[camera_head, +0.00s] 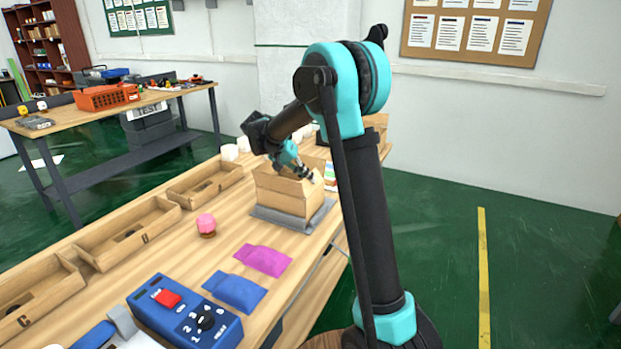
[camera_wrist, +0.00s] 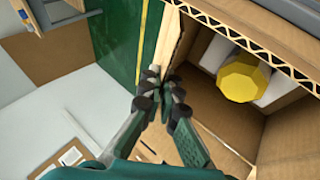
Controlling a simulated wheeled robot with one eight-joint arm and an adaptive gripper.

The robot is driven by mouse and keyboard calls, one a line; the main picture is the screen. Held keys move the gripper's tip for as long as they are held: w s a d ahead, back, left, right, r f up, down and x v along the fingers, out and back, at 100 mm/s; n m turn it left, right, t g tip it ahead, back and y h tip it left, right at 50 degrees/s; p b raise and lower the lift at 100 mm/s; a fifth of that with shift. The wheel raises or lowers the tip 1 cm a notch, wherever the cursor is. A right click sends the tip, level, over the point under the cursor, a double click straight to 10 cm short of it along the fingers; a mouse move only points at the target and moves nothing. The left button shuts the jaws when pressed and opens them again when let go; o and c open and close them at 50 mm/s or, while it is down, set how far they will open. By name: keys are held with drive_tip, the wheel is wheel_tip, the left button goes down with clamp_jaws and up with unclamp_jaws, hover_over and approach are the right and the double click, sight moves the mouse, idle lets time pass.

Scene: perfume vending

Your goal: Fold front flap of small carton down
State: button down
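The small carton (camera_head: 283,191) is an open-topped brown cardboard box on a grey mat at the bench's right side. In the wrist view, a yellow faceted object (camera_wrist: 243,78) sits inside the carton between white pieces. An upright cardboard flap (camera_wrist: 174,42) runs along the carton's left side there, and a corrugated edge crosses the upper right. My gripper (camera_wrist: 162,84) has its fingertips together beside the near end of that flap; I cannot tell whether they touch it. In the head view, my gripper (camera_head: 305,174) is over the carton's top. The carton's inside is hidden there.
The grey mat (camera_head: 318,218) lies near the bench edge. A pink-capped bottle (camera_head: 206,224), a magenta pouch (camera_head: 263,260), a blue pouch (camera_head: 235,292) and a blue control box (camera_head: 184,313) stand or lie nearby. Open wooden trays (camera_head: 128,233) line the bench's left side.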

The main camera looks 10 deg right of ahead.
drive_tip(key=shift+w+a+f+g+h, duration=0.3)
drive_tip(key=shift+g+h, duration=0.2)
drive_tip(key=shift+h, duration=0.4)
drive_tip(key=shift+n, duration=0.3)
drive_tip(key=c, duration=1.8)
unclamp_jaws()
drive_tip(key=shift+a, duration=0.1)
drive_tip(key=v, duration=1.1)
drive_tip(key=shift+a+r, duration=0.2)
drive_tip(key=shift+a, duration=0.15)
